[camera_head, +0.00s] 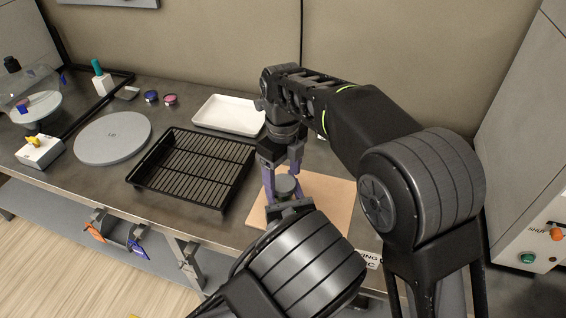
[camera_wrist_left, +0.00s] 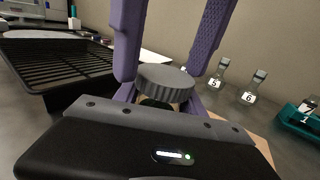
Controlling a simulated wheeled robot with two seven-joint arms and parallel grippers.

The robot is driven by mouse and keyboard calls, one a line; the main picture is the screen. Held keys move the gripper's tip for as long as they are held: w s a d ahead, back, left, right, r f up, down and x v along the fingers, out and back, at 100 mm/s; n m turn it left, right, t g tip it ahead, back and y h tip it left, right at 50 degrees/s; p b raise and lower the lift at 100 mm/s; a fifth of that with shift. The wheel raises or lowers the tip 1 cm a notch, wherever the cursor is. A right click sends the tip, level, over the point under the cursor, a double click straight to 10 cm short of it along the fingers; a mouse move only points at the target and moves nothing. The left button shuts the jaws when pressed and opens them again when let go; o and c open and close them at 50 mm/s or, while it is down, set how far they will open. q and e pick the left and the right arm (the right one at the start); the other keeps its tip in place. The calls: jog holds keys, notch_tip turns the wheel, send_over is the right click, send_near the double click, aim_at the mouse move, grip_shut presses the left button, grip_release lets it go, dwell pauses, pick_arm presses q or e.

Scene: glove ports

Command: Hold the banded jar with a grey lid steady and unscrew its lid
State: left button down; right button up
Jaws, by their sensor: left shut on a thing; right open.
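The jar's grey ridged lid (camera_wrist_left: 165,80) shows in the left wrist view, and its top (camera_head: 285,184) shows in the head view. Only a little of the jar body (camera_wrist_left: 155,103) shows under the lid; its bands cannot be made out. My left gripper (camera_head: 287,200) is shut on the jar body from the near side, low down. My right gripper (camera_head: 283,177) points down from above, open. Its two purple fingers stand on either side of the lid, apart from it as seen in the left wrist view (camera_wrist_left: 168,70).
A tan mat (camera_head: 333,190) lies under the jar. A black wire rack (camera_head: 190,170), a white tray (camera_head: 228,115) and a grey disc (camera_head: 112,137) stand to the left. In the left wrist view, numbered vials (camera_wrist_left: 255,87) and a teal holder (camera_wrist_left: 298,122) stand right.

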jog(key=shift+f, duration=0.55)
